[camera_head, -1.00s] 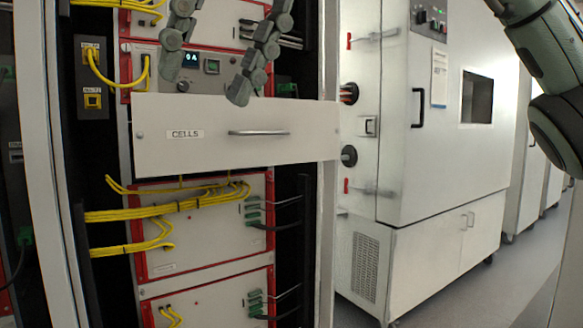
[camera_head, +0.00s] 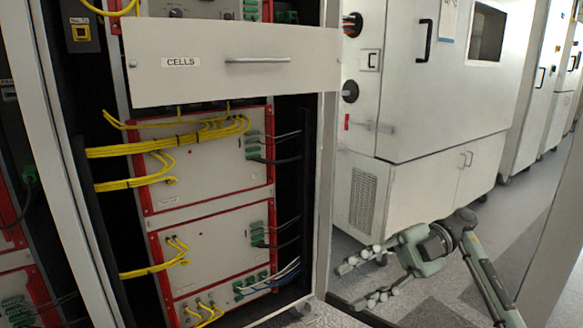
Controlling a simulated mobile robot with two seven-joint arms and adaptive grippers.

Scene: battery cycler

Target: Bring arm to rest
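My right gripper (camera_head: 351,286) is at the lower right of the head view, low in front of the white cabinet and above the floor. Its two grey fingers point left and are spread apart, with nothing between them. My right arm (camera_head: 487,272) runs from it to the lower right edge. My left gripper is not in view.
A rack on the left has a drawer front labelled CELLS (camera_head: 232,62) with a bar handle, which nothing touches. Below it are red-edged modules (camera_head: 215,176) and yellow cables (camera_head: 200,140). A white cabinet (camera_head: 420,100) stands right of the rack. Grey floor (camera_head: 525,225) is open at right.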

